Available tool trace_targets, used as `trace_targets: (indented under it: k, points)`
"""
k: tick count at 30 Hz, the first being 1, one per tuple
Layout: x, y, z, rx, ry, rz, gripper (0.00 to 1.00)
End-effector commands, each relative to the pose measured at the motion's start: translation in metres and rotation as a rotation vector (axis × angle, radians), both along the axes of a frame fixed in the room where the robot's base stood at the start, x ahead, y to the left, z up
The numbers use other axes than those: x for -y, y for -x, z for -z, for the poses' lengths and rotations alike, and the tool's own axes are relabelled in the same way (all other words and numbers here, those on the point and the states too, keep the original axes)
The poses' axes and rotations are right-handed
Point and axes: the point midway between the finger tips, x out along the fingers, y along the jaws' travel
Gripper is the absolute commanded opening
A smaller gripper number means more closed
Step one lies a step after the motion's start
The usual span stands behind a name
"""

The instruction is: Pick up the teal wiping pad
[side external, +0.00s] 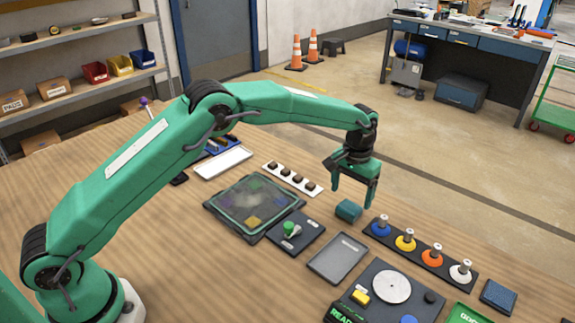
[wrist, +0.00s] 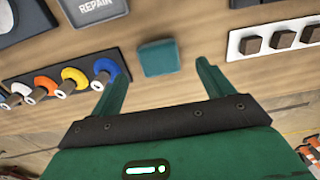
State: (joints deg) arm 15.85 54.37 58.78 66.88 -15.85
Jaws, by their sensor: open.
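The teal wiping pad (side external: 348,211) is a small block lying on the wooden table, between the white strip of dark blocks and the rack of coloured knobs. My gripper (side external: 353,191) is above the table near the pad, pointing down, with its fingers apart and nothing between them. In the wrist view the pad (wrist: 159,58) lies beyond the fingertips and roughly between them, apart from both fingers of my gripper (wrist: 153,72).
A rack (side external: 408,256) with blue, yellow, orange and white knobbed discs stands close to the right of the pad. A white strip (side external: 272,165) with several dark blocks is to the left. A grey tray (side external: 338,258) lies in front. Bare table surrounds the pad.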

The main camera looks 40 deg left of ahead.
Motion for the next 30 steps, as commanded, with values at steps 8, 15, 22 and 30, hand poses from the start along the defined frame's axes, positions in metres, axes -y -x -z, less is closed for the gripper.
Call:
trace_targets:
  k: [8,15,22,30]
  points:
    - [0.0,0.0,0.012,-0.001,0.0,0.0,0.8]
    - [0.001,-0.001,0.04,-0.002,-0.001,0.0,0.8]
    - [0.001,-0.001,0.052,0.0,0.0,0.0,0.8]
    - [0.001,-0.001,0.052,0.0,0.0,0.0,0.8]
